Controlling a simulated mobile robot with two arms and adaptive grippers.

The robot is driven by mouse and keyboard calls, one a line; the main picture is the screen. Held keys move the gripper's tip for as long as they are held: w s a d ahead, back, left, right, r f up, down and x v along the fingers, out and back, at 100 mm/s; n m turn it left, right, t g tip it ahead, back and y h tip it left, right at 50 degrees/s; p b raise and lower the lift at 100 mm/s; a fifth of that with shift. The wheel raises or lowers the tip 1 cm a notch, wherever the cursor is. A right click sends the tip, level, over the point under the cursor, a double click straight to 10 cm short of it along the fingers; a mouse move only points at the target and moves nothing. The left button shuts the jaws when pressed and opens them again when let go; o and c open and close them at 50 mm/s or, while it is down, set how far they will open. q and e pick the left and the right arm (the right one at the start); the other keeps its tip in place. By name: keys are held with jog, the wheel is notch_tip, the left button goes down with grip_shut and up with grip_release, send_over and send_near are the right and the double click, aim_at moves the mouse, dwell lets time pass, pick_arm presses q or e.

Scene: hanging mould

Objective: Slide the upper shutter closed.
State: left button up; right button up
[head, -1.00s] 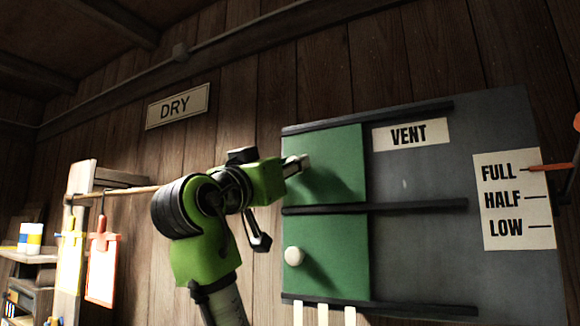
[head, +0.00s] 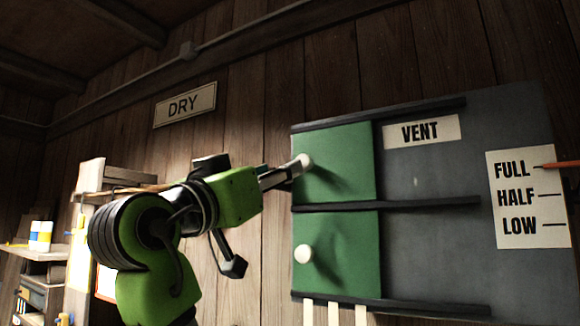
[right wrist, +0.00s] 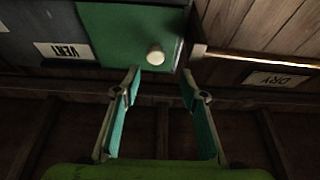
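The upper shutter (head: 345,150) is a green panel at the left end of its black rails on the grey vent board. Its white round knob (head: 306,161) is near its left edge. My right gripper (head: 290,172) is just left of this knob in the head view. In the right wrist view, which is upside down, my right gripper (right wrist: 161,72) is open, with the upper knob (right wrist: 155,55) showing between and beyond its fingertips, nearer one finger. I cannot tell whether they touch. My left gripper is not in view.
The lower green shutter (head: 350,265) with its own white knob (head: 303,254) sits directly below. A FULL/HALF/LOW card (head: 528,198) is farther right. Shelves (head: 38,270) stand at the left.

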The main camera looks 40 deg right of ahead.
jog(key=shift+v, duration=2.1)
